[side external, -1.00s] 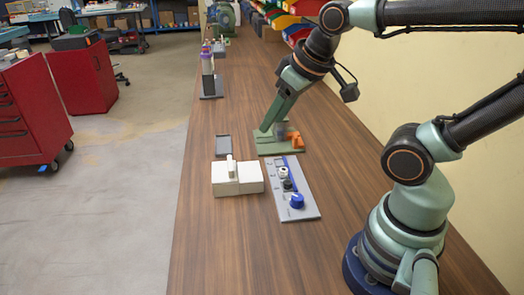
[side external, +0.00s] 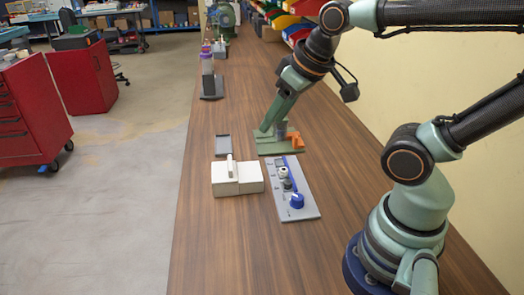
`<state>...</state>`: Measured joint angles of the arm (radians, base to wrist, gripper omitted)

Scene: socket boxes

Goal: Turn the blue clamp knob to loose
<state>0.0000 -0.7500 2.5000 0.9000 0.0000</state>
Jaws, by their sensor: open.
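The blue knob (side external: 297,200) sits at the near end of a grey panel (side external: 308,211) on the wooden bench. A pale mark shows on it, but its setting is too small to read. My gripper (side external: 268,128) hangs at the end of the arm, beyond the panel and up-left of the knob, low by a green plate (side external: 292,149). It is open and well apart from the knob. Its fingertips are small and merge with the green plate, so I cannot tell whether they touch anything.
The panel also carries a black knob (side external: 288,184) and a white part (side external: 283,173). A white box (side external: 237,187) with an upright handle stands left of the panel. An orange block (side external: 295,139) is on the green plate. A small grey tray (side external: 223,145) lies left. Bench in front is clear.

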